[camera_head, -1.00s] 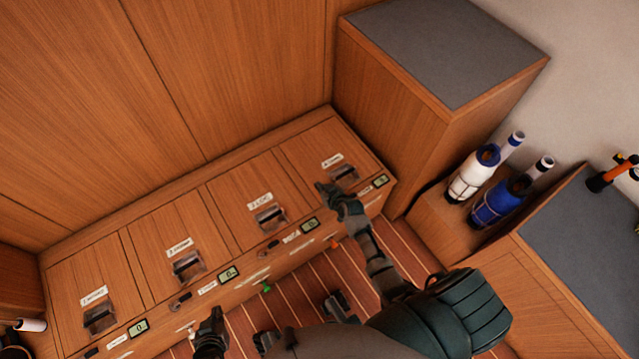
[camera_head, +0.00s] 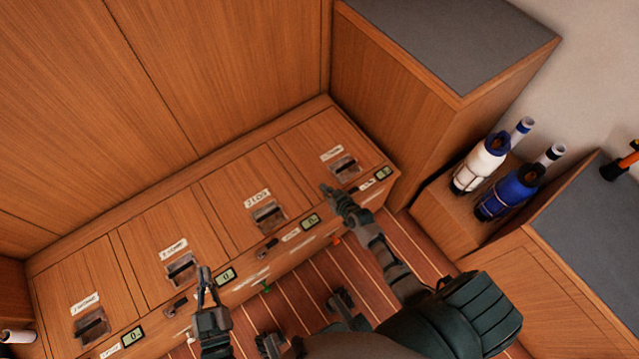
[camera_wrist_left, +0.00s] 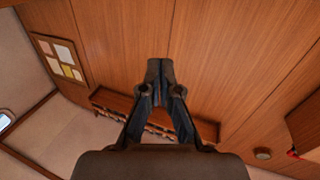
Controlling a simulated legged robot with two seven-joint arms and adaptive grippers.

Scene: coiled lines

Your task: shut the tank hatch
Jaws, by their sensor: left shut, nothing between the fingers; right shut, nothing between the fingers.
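A wooden bench runs along the wall with several labelled hatches in its top, all looking flush in this view. The labels are too blurred to tell surely which reads tank. The rightmost hatch (camera_head: 308,142) has a label (camera_head: 331,153) and a dark recessed latch (camera_head: 344,169). My right gripper (camera_head: 327,189) is shut and empty, just left of and below that latch; I cannot tell if it touches the bench. My left gripper (camera_head: 205,270) is shut and empty, in front of the second hatch from the left (camera_head: 160,235). In the left wrist view its closed fingers (camera_wrist_left: 159,68) point at wood panelling.
Small displays (camera_head: 310,221) and switches line the bench's front edge. A tall grey-topped cabinet (camera_head: 450,40) stands against the bench's right end. A white bottle-like object (camera_head: 480,165) and a blue one (camera_head: 507,193) stand farther right.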

